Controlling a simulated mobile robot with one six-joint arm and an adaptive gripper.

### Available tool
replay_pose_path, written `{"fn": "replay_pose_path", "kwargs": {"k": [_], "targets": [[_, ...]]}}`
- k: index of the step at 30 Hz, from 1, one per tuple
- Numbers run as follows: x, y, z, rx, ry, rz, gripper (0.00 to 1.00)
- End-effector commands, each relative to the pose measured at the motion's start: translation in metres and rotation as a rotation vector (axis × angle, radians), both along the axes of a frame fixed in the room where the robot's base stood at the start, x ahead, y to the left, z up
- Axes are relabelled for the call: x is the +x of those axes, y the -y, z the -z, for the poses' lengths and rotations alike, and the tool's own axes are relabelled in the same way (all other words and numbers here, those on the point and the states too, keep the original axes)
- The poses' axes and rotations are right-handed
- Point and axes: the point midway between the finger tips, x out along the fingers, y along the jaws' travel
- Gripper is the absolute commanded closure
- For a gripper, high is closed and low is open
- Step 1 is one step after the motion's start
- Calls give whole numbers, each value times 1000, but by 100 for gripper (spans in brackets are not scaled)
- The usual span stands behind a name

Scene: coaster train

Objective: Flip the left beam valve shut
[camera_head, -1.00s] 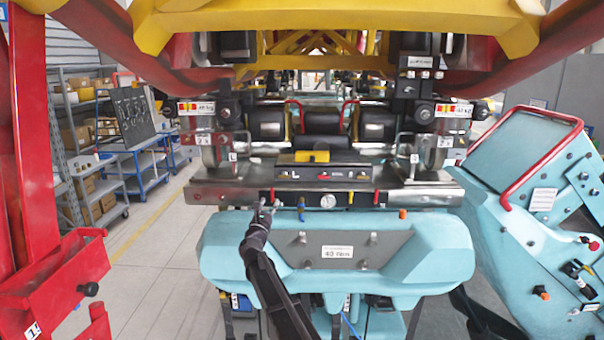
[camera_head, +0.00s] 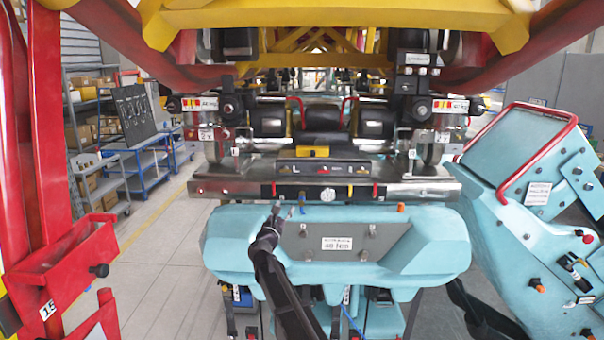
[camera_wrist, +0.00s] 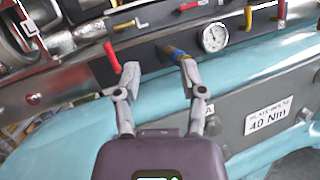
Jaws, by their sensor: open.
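The steel beam (camera_head: 225,187) carries a dark front panel with small levers and a round gauge (camera_wrist: 215,37). At its left end stands a red lever (camera_wrist: 112,57); right of it is a blue handle (camera_wrist: 177,52), also visible in the head view (camera_head: 302,197). I cannot tell which of these is the left beam valve. My gripper (camera_wrist: 159,72) is open and empty just in front of the panel. Contact cannot be told.
A light-blue body (camera_head: 440,245) with a torque plate (camera_head: 337,244) lies close below the beam. Further right are a yellow lever (camera_wrist: 248,15) and another red lever (camera_wrist: 281,10). A red post (camera_head: 35,130) stands left and a light-blue console (camera_head: 530,200) right.

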Motion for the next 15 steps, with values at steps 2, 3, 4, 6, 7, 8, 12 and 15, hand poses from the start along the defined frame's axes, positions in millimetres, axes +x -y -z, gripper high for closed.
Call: {"fn": "replay_pose_path", "kwargs": {"k": [2,3,4,6,7,8,12,15], "targets": [[-6,16,9,56,-2,18,47],[-9,24,14,91,-3,27,47],[-11,30,17,115,-3,35,47],[-17,46,27,185,-5,55,47],[-20,53,32,217,-5,66,47],[-24,62,37,254,-4,79,47],[-46,108,70,466,-3,154,47],[-66,141,98,635,3,222,47]]}}
